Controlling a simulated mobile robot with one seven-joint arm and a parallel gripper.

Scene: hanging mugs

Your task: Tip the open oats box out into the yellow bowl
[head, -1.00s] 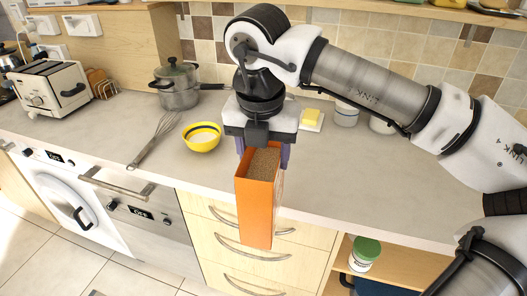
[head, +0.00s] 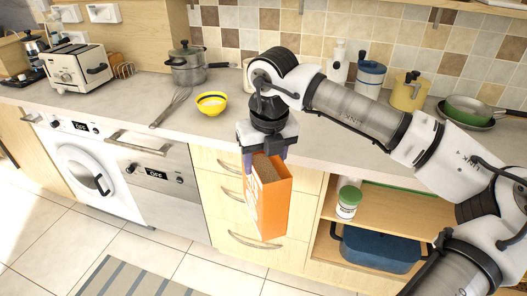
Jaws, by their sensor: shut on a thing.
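The orange oats box (head: 268,208) hangs upright or slightly tilted in front of the drawers, with its open top facing up. Brown oats show inside the top. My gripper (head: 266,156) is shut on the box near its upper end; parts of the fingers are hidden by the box. The box is apart from the bowl.
A whisk (head: 171,108) lies on the counter (head: 130,95) left of the bowl. A pot (head: 188,66) stands behind it, and a toaster (head: 81,66) is at far left. Below, an open shelf (head: 385,215) holds a green-lidded jar (head: 348,202) and a blue pot (head: 378,249).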

